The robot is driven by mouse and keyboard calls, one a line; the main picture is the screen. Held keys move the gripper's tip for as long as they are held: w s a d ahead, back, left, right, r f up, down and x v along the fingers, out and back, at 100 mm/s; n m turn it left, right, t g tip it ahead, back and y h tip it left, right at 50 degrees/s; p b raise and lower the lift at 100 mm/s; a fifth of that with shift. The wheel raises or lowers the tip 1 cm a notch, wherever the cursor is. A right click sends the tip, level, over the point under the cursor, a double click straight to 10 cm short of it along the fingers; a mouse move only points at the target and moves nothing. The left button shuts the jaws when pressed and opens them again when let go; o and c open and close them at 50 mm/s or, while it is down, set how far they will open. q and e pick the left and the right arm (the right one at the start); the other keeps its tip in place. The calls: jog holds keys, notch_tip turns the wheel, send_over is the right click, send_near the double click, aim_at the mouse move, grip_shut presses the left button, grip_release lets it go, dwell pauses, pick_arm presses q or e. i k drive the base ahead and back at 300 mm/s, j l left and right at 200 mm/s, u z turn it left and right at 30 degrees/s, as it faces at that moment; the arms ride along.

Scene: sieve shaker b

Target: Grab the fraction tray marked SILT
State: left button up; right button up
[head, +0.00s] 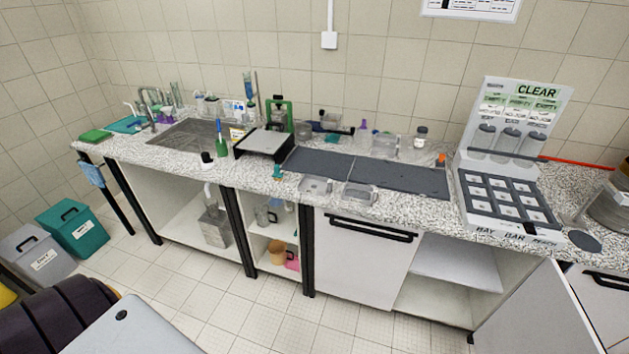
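Two small clear trays sit side by side at the counter's front edge, a left one (315,187) and a right one (359,195). Their markings are too small to read, so I cannot tell whether either is marked SILT. A dark rack (466,200) with a grid of white-tagged compartments stands on the right of the counter below a sign reading CLEAR. Its tags are also too small to read. Neither of my grippers is in view.
Dark mats (400,177) lie behind the trays. A balance-like device (262,142) and a sink (185,136) are further left. A cupboard door (540,315) stands open at the lower right. Bins (78,229) stand on the floor at left. The middle floor is clear.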

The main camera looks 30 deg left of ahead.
aim_at(309, 183)
jog(key=i+j, duration=0.1)
jog(key=j, duration=0.45)
jog(key=i+j+z, duration=0.1)
jog(key=j, duration=0.45)
jog(key=j+z, duration=0.1)
jog(key=j, duration=0.45)
